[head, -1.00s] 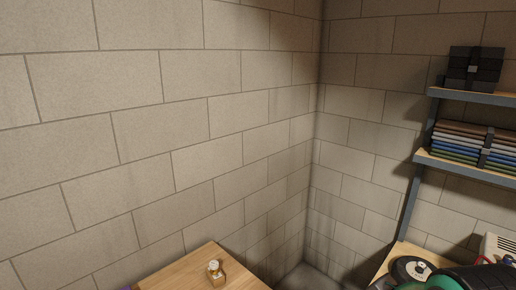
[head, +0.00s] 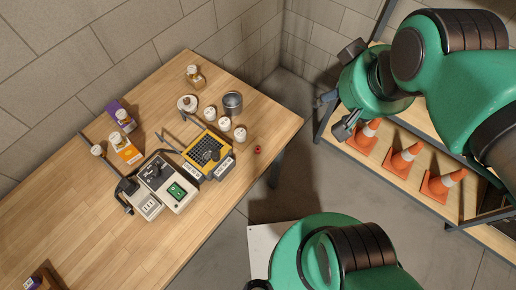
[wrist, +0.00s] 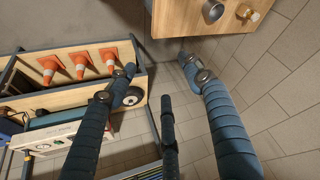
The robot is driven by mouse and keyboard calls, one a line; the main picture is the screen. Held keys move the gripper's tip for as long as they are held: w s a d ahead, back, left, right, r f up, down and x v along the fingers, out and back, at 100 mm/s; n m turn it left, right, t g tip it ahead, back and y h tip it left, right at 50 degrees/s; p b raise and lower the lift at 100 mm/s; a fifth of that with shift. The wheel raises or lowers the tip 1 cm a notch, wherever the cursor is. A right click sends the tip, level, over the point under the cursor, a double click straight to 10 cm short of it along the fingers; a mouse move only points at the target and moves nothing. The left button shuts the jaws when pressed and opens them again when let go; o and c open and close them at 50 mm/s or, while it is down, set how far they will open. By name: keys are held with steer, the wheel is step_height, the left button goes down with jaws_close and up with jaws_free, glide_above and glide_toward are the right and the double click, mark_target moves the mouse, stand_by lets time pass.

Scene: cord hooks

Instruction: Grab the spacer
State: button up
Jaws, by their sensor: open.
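A small red round piece (head: 257,150) lies near the right edge of the wooden table in the head view. It may be the spacer, but it is too small to be sure. My gripper (head: 334,114) is open and empty, off to the right of the table, beyond its edge and in front of the shelf with cones. In the wrist view my gripper's fingers (wrist: 157,74) are spread apart with nothing between them. The red piece does not show there.
The table (head: 70,210) holds a grey device (head: 165,182), a yellow-framed block (head: 208,150), a metal cup (head: 232,103), several white-capped bottles and orange and purple boxes. Orange cones (head: 404,158) stand on a low shelf at right. Floor between table and shelf is partly free.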

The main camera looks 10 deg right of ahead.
steer(key=shift+c, duration=0.2)
steer(key=shift+c, duration=1.3)
steer(key=w+a+f+n+g, duration=0.1)
steer(key=w+a+f, duration=0.2)
steer(key=f, duration=0.6)
steer(key=w+a+f+n+g, duration=0.2)
steer(key=w+a+f, duration=0.2)
steer(key=a+f, duration=0.3)
steer(key=w+a+f+n+g, duration=0.1)
steer(key=w+a+f, duration=0.3)
steer(key=f, duration=0.7)
steer(key=shift+a+f+n+y+b, duration=0.3)
steer(key=shift+a+b, duration=0.05)
steer(key=shift+a, duration=0.35)
steer(key=shift+f, duration=0.15)
steer(key=b, duration=0.2)
glide_above(258, 151)
step_height(258, 151, down, 8)
steer(key=shift+a+f, duration=0.1)
